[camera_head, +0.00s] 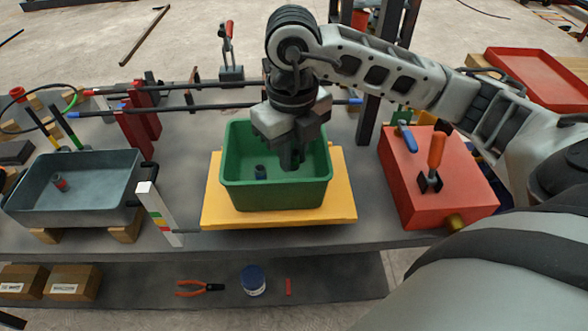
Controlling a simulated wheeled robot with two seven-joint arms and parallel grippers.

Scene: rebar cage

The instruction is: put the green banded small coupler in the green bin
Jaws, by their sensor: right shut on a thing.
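The green bin (235,196) stands on a yellow board in the middle of the workbench. My right gripper (290,163) reaches down into the bin, pointing downward, right of its middle. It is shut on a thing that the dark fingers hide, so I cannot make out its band. A small dark coupler with a bluish look (260,172) is in the bin, left of the fingers. I cannot see a green band on any coupler here. My left gripper is not in view.
A grey bin (100,200) at left holds a red-banded coupler (60,183). A red box (430,190) with an orange-handled tool stands at right. A striped post (160,214) stands left of the yellow board (340,205). Long bars cross behind. Pliers (200,288) lie on the lower shelf.

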